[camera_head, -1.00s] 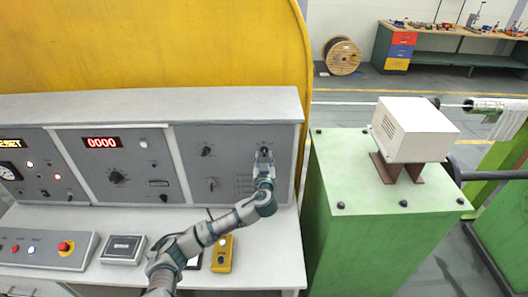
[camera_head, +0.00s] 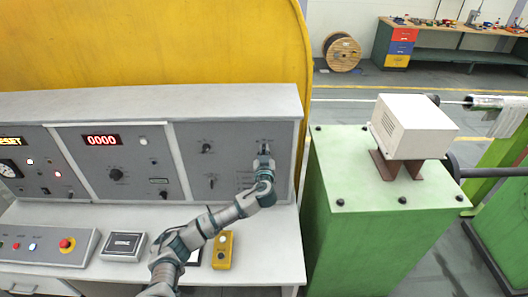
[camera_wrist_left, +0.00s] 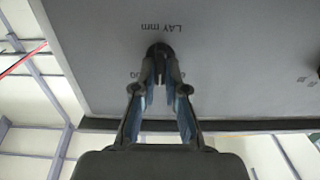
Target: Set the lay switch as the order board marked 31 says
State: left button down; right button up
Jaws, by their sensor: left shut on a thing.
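The lay switch (camera_wrist_left: 160,48) is a dark knob on the grey panel under the printed words "LAY mm" in the left wrist view, where the lettering appears upside down. My left gripper (camera_wrist_left: 160,75) is shut on it, and the fingers hide most of the knob and the marks around it. In the head view my left gripper (camera_head: 264,150) reaches the upper right of the right-hand panel (camera_head: 230,185). No order board marked 31 can be made out. My right gripper is not in view.
Other knobs (camera_head: 207,148) sit left of my gripper on the same panel. A red display (camera_head: 101,141) reads 0000. The desk carries a yellow box (camera_head: 222,252), a small dark-screened unit (camera_head: 124,246) and a red stop button (camera_head: 66,245). A green cabinet (camera_head: 350,240) stands to the right.

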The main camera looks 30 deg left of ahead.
pick_arm(q)
jog(key=shift+d+f+m+b, duration=0.1)
jog(key=shift+f+m+b, duration=0.15)
jog(key=shift+m+b, duration=0.5)
jog(key=shift+b, duration=0.3)
jog(key=shift+w+d+r+m+p, duration=0.1)
jog(key=shift+m+p, duration=0.75)
jog(key=shift+m, duration=1)
jog(key=shift+w+d+r+m+p, duration=0.1)
jog(key=shift+m+p, duration=0.7)
jog(key=shift+m, duration=1)
jog(key=shift+f, duration=0.1)
jog(key=c, duration=1.2)
grip_release()
